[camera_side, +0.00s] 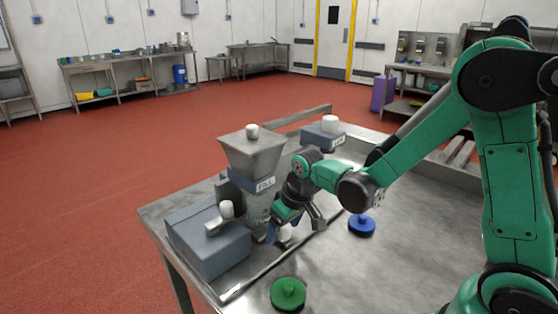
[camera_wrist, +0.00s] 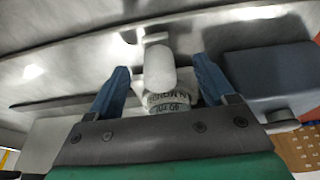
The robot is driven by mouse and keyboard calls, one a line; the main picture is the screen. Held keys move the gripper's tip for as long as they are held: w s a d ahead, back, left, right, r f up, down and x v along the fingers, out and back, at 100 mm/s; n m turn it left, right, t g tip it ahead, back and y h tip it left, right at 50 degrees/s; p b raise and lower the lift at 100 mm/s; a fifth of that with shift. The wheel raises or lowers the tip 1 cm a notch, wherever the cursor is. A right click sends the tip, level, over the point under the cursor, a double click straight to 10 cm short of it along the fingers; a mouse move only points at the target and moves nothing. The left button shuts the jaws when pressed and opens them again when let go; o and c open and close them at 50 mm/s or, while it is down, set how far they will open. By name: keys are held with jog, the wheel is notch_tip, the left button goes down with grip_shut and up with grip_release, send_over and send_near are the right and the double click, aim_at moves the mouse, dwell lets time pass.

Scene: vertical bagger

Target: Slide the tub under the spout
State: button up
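My gripper (camera_side: 296,224) points down at the table, just right of the hopper unit, with its fingers spread. A small white object (camera_side: 285,234), likely the tub, shows partly between the fingers in the side view; its outline is mostly hidden. In the wrist view my gripper (camera_wrist: 160,88) has its two blue fingers apart. A white rounded piece (camera_wrist: 160,67) and a white part with dark print (camera_wrist: 168,101) lie between them, with gaps at the sides. The grey hopper (camera_side: 252,152) has a labelled body narrowing to a spout (camera_side: 257,212), whose lower end is partly hidden by my gripper.
A blue-grey box (camera_side: 208,243) with a white knob stands left of the hopper. Another box (camera_side: 323,136) with a white knob stands behind. A green knobbed disc (camera_side: 288,294) and a blue one (camera_side: 361,226) lie on the metal table (camera_side: 400,255). The table's right side is mostly clear.

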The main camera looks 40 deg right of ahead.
jog(key=shift+v, duration=2.5)
jog(key=shift+v, duration=2.8)
